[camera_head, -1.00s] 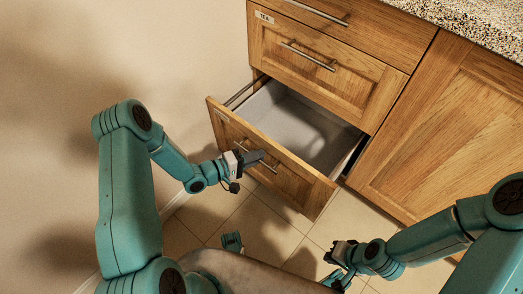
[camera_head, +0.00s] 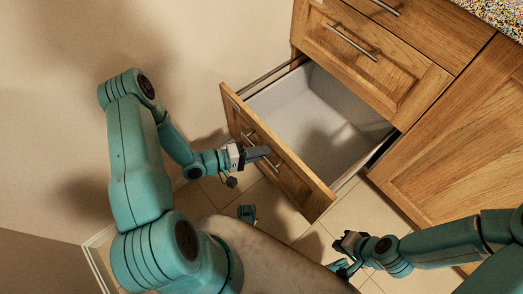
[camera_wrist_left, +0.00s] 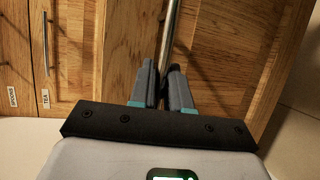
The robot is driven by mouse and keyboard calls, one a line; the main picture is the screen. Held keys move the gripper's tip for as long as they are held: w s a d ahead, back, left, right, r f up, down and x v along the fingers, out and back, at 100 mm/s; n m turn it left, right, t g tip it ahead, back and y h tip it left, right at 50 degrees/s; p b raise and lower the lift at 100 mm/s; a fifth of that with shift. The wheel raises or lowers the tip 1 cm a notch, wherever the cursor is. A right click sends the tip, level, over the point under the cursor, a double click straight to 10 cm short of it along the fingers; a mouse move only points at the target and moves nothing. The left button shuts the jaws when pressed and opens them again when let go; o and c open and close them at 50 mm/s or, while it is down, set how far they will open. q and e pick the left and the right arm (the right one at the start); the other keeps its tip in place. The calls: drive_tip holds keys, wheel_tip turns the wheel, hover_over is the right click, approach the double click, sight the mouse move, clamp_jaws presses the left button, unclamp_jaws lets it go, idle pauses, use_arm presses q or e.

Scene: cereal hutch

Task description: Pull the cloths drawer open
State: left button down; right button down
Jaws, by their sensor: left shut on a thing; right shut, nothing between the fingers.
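The bottom wooden drawer (camera_head: 298,184) stands well open from the cabinet, and its grey interior (camera_head: 318,118) looks empty. No cloths label is readable on it. My left gripper (camera_head: 264,153) is at the drawer's front, shut on its metal bar handle. In the left wrist view the handle (camera_wrist_left: 171,30) runs between the two fingers (camera_wrist_left: 162,88). My right gripper (camera_head: 343,243) is shut and empty, low at the right above the floor, apart from the drawer.
Above is a shut drawer (camera_head: 370,58), labelled TEA in the left wrist view (camera_wrist_left: 45,98). A shut cabinet door (camera_head: 455,135) is at the right under a speckled countertop (camera_head: 508,18). A beige wall (camera_head: 185,45) lies left. Tiled floor (camera_head: 285,222) shows below the drawer.

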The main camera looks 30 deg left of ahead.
use_arm(q)
drive_tip(key=c, duration=1.4)
unclamp_jaws()
drive_tip(key=shift+a, duration=0.1)
drive_tip(key=shift+c, duration=0.2)
drive_tip(key=p+v, duration=0.3)
drive_tip(key=v, duration=1.3)
drive_tip(key=shift+r, duration=0.2)
drive_tip(key=shift+s, duration=0.15)
